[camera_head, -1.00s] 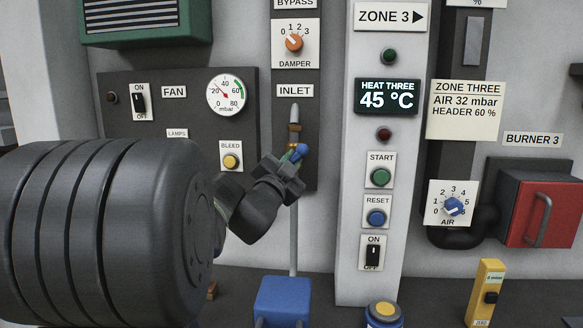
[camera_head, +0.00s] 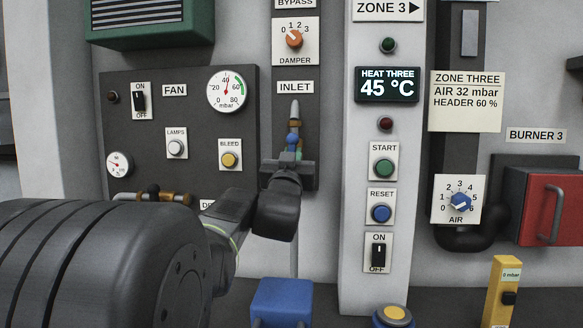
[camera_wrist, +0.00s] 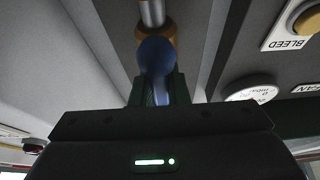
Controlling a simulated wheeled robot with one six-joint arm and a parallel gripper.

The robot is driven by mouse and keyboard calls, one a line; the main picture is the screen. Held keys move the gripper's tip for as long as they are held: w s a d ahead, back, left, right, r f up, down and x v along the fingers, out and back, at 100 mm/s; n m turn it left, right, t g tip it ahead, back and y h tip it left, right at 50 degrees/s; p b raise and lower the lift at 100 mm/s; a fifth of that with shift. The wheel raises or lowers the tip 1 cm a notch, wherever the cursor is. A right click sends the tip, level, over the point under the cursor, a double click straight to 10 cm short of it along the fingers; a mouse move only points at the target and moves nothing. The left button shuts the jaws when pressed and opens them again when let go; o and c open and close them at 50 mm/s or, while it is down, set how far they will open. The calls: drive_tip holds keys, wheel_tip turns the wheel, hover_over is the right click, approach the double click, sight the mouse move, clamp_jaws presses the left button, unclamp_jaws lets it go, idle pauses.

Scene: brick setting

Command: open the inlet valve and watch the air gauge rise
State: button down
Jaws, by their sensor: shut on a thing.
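The inlet valve's blue handle (camera_head: 292,139) sits on the vertical pipe below the INLET label (camera_head: 295,88). It stands about upright, in line with the pipe. My gripper (camera_head: 289,157) is shut on the handle; its jaws hide the handle's lower part. In the wrist view the rounded blue handle (camera_wrist: 155,57) sits between the dark fingers (camera_wrist: 157,88), with a brass fitting behind it. The round white mbar gauge (camera_head: 227,91) is at upper left of the valve. Its needle points nearly straight up, between 40 and the green band.
The BLEED button (camera_head: 230,159) and LAMPS button (camera_head: 176,147) are left of the valve. The FAN switch (camera_head: 139,99) is beyond them. The Zone 3 column (camera_head: 348,250) stands close on the right. A blue box (camera_head: 282,300) is below.

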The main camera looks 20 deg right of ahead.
drive_tip(key=shift+n, duration=0.3)
drive_tip(key=c, duration=1.4)
unclamp_jaws()
drive_tip(key=b+v, duration=0.1)
drive_tip(key=v, duration=1.2)
drive_tip(key=shift+s, duration=0.4)
drive_tip(key=shift+a+f, duration=0.1)
drive_tip(key=shift+a, duration=0.05)
drive_tip(key=p+x, duration=0.1)
drive_tip(key=x, duration=1.3)
drive_tip(key=shift+a, duration=0.1)
drive_tip(key=shift+f, duration=0.1)
